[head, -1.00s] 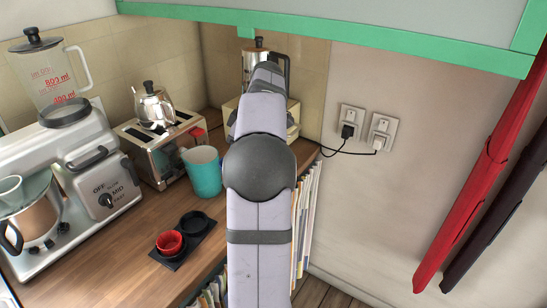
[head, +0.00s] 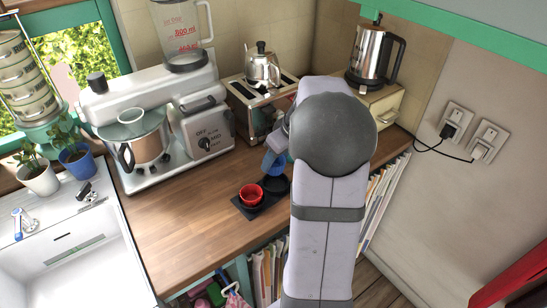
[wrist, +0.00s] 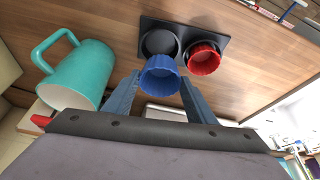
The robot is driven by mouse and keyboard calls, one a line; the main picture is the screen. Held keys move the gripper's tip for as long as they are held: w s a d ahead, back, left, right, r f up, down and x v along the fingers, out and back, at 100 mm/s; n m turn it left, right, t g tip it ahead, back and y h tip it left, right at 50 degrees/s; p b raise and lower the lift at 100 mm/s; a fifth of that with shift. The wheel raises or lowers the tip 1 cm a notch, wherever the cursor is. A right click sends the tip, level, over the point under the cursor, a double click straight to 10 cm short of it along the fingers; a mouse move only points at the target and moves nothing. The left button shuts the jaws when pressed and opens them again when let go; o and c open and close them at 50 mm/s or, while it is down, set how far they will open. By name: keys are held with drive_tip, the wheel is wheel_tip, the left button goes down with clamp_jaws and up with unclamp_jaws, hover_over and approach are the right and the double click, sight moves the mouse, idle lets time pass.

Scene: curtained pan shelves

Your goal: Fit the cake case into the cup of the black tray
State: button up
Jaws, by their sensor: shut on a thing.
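The blue cake case (wrist: 160,84) is between the fingers of my gripper (wrist: 159,78) in the wrist view. My gripper is shut on it and holds it close by the empty cup (wrist: 160,43) of the black tray (wrist: 183,25). The tray's other cup holds a red cake case (wrist: 203,60). In the head view the tray (head: 247,210) lies on the wooden counter with the red case (head: 250,193) on its left. The blue case (head: 274,163) shows partly beside my arm, just behind the empty cup (head: 275,185). Whether case and cup touch cannot be told.
A teal mug (wrist: 80,75) stands left of the tray in the wrist view. In the head view a mixer (head: 150,120), a toaster (head: 255,100) and a kettle (head: 375,52) line the back. The counter left of the tray is clear.

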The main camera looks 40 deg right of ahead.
sight(277, 167)
drive_tip(key=shift+w+d+r+m, duration=0.1)
drive_tip(key=shift+w+d+m, duration=0.05)
drive_tip(key=shift+d+m, duration=0.15)
idle(0.4)
drive_tip(key=shift+f+b, duration=2.35)
drive_tip(key=shift+a+r, duration=0.1)
